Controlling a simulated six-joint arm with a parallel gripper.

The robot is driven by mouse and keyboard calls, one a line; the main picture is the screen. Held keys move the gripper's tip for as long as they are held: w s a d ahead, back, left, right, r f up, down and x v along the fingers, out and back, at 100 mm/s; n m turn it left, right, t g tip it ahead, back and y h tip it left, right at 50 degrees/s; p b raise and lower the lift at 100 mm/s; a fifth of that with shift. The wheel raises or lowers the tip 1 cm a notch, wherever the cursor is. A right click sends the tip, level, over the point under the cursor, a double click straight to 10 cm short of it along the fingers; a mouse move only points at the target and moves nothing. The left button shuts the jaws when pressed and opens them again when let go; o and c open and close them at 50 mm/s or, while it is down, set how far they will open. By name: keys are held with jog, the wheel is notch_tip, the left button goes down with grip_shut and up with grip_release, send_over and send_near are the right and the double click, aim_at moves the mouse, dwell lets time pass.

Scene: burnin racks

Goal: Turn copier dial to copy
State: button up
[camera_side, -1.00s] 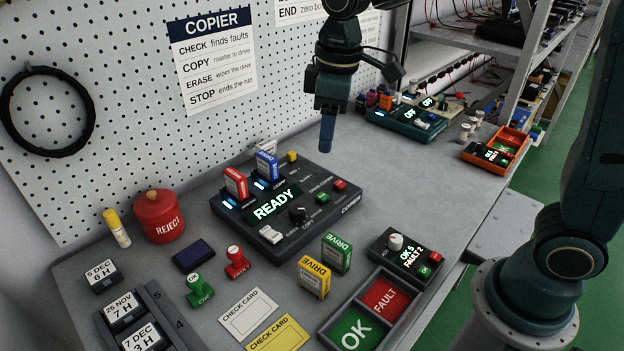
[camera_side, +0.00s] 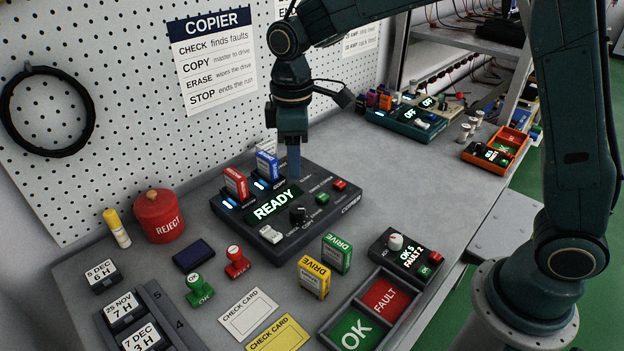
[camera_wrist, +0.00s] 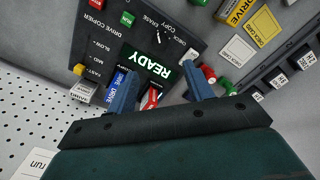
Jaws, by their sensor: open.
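The copier (camera_side: 335,204) is a dark box on the bench with a lit READY display (camera_side: 272,204). Its black dial (camera_side: 299,214) sits right of the display, near labels reading CHECK, COPY and ERASE; which one it points to is too small to tell. In the wrist view the dial (camera_wrist: 158,38) lies beyond my fingertips, its panel upside down. My gripper (camera_side: 293,174) points down above the back part of the copier, behind the dial, and is empty. In the wrist view my gripper (camera_wrist: 160,84) has its fingers apart, with the READY display between and beyond them.
A red drive (camera_side: 236,184) and a blue drive (camera_side: 267,166) stand in the copier's slots, close to my gripper. The copier also has a white switch (camera_side: 270,234), a green button (camera_side: 322,198) and a red button (camera_side: 340,185). Yellow and green drives (camera_side: 337,252) stand in front.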

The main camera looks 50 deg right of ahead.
aim_at(296, 209)
notch_tip(296, 209, down, 12)
jog(key=shift+f, duration=0.2)
dwell(0.4)
jog(key=shift+c, duration=0.4)
jog(key=c, duration=0.9)
jog(key=shift+m, duration=0.4)
jog(key=m, duration=0.4)
jog(key=shift+m, duration=2)
